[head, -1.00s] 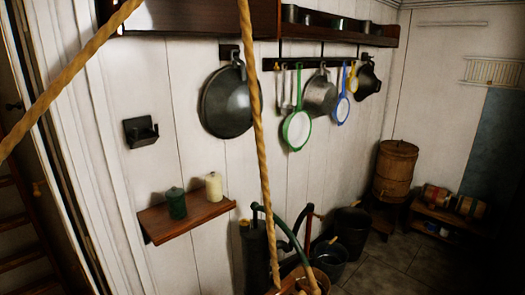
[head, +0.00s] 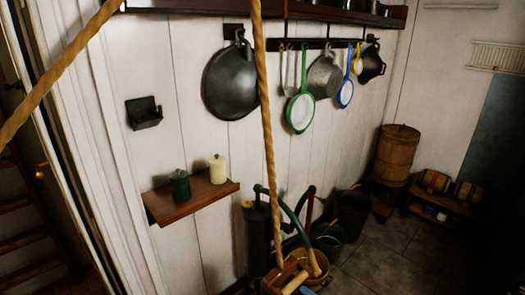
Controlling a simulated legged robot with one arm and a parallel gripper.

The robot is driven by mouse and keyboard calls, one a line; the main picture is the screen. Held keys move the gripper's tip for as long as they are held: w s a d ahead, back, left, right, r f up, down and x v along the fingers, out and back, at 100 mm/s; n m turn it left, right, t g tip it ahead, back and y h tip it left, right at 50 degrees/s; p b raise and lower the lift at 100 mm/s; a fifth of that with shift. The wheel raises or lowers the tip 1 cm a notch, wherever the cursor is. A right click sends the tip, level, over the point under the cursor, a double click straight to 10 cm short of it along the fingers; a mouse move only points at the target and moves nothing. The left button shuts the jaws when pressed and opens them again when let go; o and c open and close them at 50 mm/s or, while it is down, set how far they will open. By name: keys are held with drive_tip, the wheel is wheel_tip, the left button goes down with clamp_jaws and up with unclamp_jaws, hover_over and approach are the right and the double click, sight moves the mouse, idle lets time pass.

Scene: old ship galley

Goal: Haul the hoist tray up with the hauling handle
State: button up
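A thick tan rope (head: 266,130) hangs down the middle of the head view. At its lower end is a brown wooden piece (head: 283,274) with a pale bar, cut off by the bottom edge. I cannot tell whether this is the hoist tray or the hauling handle. A second rope length (head: 60,65) slants across the upper left and leaves the picture at the left edge. My gripper is not in view, so what it holds is hidden.
A small wall shelf (head: 190,201) holds a green and a cream canister. A hand pump (head: 257,240) and dark buckets (head: 328,240) stand low by the wall. Pans hang from a rail (head: 320,43). A wooden barrel (head: 396,155) stands at the right. Floor (head: 385,255) is clear at lower right.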

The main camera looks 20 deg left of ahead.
drive_tip(key=shift+o, duration=1.4)
drive_tip(key=v, duration=0.4)
drive_tip(key=shift+w+d+f+p, duration=0.1)
drive_tip(key=shift+w+d+p, duration=0.1)
drive_tip(key=shift+w+p, duration=0.15)
drive_tip(key=shift+s+d, duration=0.55)
drive_tip(key=shift+d, duration=0.05)
drive_tip(key=shift+d, duration=0.3)
